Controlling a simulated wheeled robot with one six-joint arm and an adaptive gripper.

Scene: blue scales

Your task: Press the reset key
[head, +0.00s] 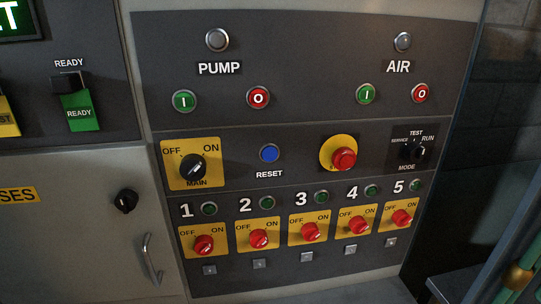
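The reset key (269,153) is a round blue push button with a metal ring, above the white label RESET. It sits in the middle row of the dark control panel (300,75), between the main OFF/ON switch (192,167) and a red mushroom button (344,159) on a yellow disc. Nothing covers the key. I cannot tell from this view whether it is pressed in. My gripper is not in view.
Green and red PUMP and AIR buttons (184,101) are above. A black MODE selector (410,151) is at right. Several red rotary switches (258,239) stick out below. A cabinet door with a handle (151,260) is at lower left. Green pipes (522,260) stand at lower right.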

